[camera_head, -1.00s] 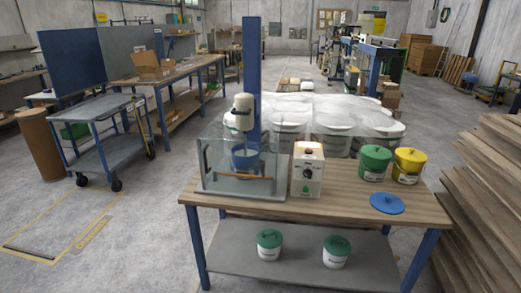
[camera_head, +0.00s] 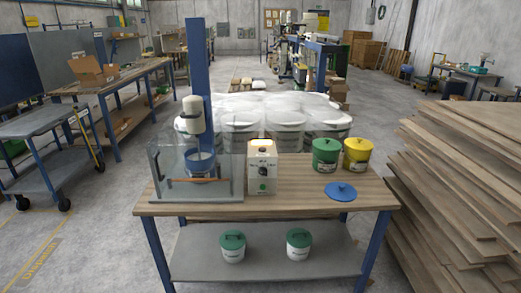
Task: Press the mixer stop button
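The mixer (camera_head: 194,122) stands on the left part of the wooden table, behind a clear guard (camera_head: 222,168) with an orange-brown bar across its front. A bowl (camera_head: 201,162) sits under the mixer head. The white control box (camera_head: 262,176) stands just right of the guard. It has a dark round knob on its front, a small green spot low down and an orange-brown spot on top. Which of these is the stop button is too small to tell. Neither of my grippers shows in the view.
The wooden table (camera_head: 290,196) has clear room in front of the box. Two green-lidded tubs (camera_head: 232,246) stand on the lower shelf. Stacked boards (camera_head: 470,180) rise at right.

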